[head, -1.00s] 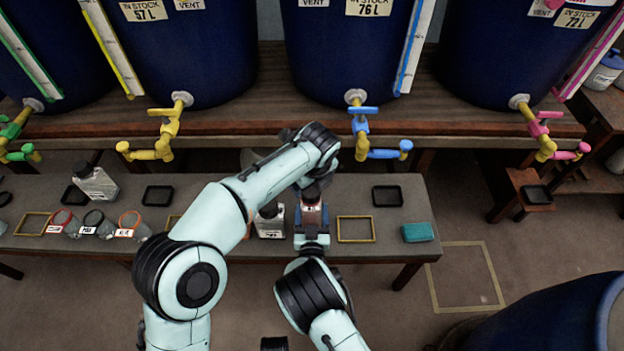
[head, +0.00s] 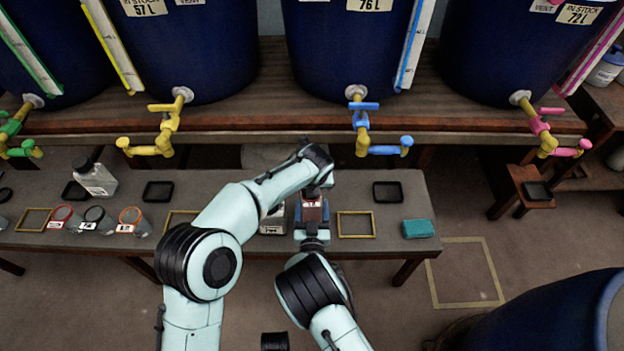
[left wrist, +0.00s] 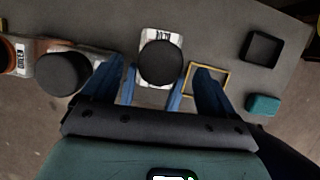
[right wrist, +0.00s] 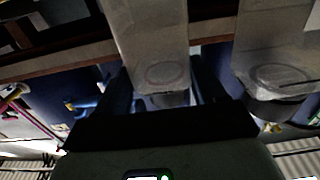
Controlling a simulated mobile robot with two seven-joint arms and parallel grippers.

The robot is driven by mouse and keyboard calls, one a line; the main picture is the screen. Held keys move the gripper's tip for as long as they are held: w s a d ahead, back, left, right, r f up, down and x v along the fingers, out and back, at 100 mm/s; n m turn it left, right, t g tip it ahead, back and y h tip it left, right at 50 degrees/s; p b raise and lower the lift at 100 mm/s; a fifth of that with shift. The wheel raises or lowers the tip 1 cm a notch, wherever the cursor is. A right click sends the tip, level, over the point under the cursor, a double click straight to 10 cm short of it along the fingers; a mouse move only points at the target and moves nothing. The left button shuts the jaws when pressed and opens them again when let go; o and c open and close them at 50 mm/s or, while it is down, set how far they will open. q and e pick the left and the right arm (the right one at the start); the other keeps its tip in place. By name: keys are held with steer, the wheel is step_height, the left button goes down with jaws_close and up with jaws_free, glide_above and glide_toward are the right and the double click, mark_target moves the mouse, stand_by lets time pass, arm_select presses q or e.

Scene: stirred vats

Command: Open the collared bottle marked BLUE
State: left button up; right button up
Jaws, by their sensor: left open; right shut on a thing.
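A pale bottle with a black cap (left wrist: 161,65) and a white label (left wrist: 157,34) stands upright below my left gripper (left wrist: 158,73) in the left wrist view. The lettering is too small to read surely. My left gripper is open, its fingers spread around and above the cap; contact is not clear. In the head view it is mostly hidden by its own wrist (head: 318,160). My right gripper (head: 312,216) is shut on this bottle (head: 311,203) from the near side. The bottle's translucent body (right wrist: 150,45) fills the middle of the right wrist view.
A second black-capped bottle (left wrist: 64,75) stands close beside it, partly behind my left forearm in the head view. A yellow frame (head: 356,237), a teal sponge (head: 418,229) and a black tray (head: 388,192) lie to the right. Vats with coloured taps stand behind.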

arm_select(q)
steer(key=shift+x, duration=1.3)
steer(key=c, duration=1.3)
steer(key=shift+o, duration=0.2)
steer(key=shift+r, duration=0.2)
steer(key=shift+r, duration=0.95)
steer(key=shift+r, duration=2)
arm_select(e)
steer(key=o, duration=1.6)
